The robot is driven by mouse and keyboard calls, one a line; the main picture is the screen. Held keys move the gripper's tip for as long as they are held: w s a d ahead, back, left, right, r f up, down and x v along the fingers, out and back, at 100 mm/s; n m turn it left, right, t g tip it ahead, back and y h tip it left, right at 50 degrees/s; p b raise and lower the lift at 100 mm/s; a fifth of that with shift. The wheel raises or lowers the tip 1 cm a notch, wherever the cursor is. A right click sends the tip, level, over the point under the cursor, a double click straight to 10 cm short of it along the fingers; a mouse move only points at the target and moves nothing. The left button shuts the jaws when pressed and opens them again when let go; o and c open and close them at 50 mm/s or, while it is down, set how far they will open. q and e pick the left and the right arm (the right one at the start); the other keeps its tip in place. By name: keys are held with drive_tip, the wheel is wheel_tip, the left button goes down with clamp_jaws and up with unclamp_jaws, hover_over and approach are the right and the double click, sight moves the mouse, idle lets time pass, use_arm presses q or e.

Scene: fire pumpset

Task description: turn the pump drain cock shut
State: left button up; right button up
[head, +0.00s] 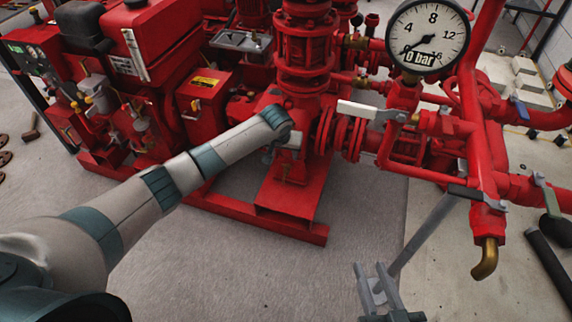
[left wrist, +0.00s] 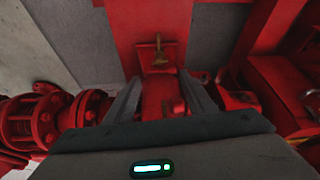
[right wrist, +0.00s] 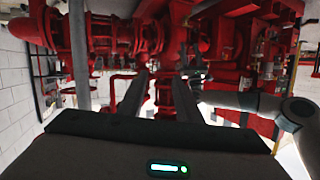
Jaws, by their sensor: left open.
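The pump drain cock (left wrist: 158,52) is a small brass fitting low on the red pump casing. In the left wrist view it stands just beyond my left fingertips, roughly centred between them, with its thin handle upright in the picture. It also shows small in the head view (head: 284,170), just below my left wrist. My left gripper (left wrist: 160,80) is open and empty, its fingers apart in front of the casing; the head view mostly hides it behind the wrist. My right gripper (head: 370,270) is open and empty over the floor at lower right.
A pressure gauge (head: 428,38) reads near zero. Red pipes with a white lever (head: 370,111) and a brass outlet elbow (head: 485,259) stand at the right, close to my right gripper. The red base frame (head: 255,212) lies below the pump. Floor in front is clear.

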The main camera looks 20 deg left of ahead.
use_arm(q)
drive_tip(key=b, duration=0.2)
hover_over(286, 164)
drive_tip(key=s, duration=0.3)
drive_tip(key=f, duration=0.5)
drive_tip(key=shift+w+d+f, duration=0.1)
drive_tip(key=shift+d+f, duration=0.1)
drive_tip(key=shift+f, duration=0.05)
drive_tip(key=b+x, duration=0.1)
drive_tip(key=x, duration=0.3)
drive_tip(key=shift+b, duration=0.3)
drive_tip(key=shift+w+f, duration=0.15)
drive_tip(key=shift+f, duration=0.15)
use_arm(e)
drive_tip(key=s+a+r+t+y, duration=0.1)
drive_tip(key=s+r+t+y, duration=0.2)
drive_tip(key=r+t, duration=0.5)
drive_tip(key=shift+s+a+r+t, duration=0.2)
drive_tip(key=shift+a+r+t, duration=0.1)
drive_tip(key=shift+r, duration=2.6)
use_arm(q)
drive_tip(key=c, duration=1)
